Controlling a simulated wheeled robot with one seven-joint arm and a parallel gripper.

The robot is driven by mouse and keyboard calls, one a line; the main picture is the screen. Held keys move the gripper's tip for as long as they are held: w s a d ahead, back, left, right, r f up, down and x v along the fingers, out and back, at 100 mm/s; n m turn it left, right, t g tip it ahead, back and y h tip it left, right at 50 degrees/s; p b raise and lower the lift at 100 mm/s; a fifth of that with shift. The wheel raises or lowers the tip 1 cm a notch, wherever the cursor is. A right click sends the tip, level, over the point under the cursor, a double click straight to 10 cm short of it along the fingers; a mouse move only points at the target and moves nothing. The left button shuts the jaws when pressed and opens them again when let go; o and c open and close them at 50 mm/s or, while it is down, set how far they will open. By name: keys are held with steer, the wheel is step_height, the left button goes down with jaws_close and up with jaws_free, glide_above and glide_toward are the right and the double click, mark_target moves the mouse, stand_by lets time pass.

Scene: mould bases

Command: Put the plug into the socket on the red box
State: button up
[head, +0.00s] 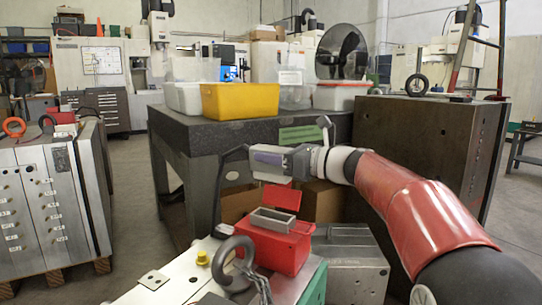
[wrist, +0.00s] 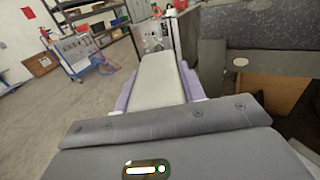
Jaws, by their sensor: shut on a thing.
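The red box (head: 283,250) stands on a metal mould base in the head view. A grey rectangular socket (head: 272,221) sits on its top, and a red flap (head: 283,198) stands raised behind it. My gripper (head: 264,159) is above and behind the box, pointing left, apart from the socket. In the wrist view a long pale grey block, seemingly the plug (wrist: 158,80), lies between the purple fingers, which are shut on it. The plug's far end is hard to make out.
A dark table (head: 190,130) with a yellow bin (head: 240,101) stands close behind my gripper. A large steel ring (head: 233,262) with a chain rises at the box's front left. A tall brown mould block (head: 440,140) stands at right.

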mark_target(272, 176)
step_height(272, 176, down, 5)
steer(key=b, duration=0.4)
steer(key=shift+f+b, duration=1)
steer(key=shift+f, duration=0.55)
steer(key=shift+d, duration=0.1)
steer(key=shift+f, duration=0.55)
steer(key=shift+f, duration=0.25)
steer(key=shift+f, duration=0.2)
steer(key=shift+f, duration=0.25)
steer(key=shift+f, duration=0.3)
stand_by(0.6)
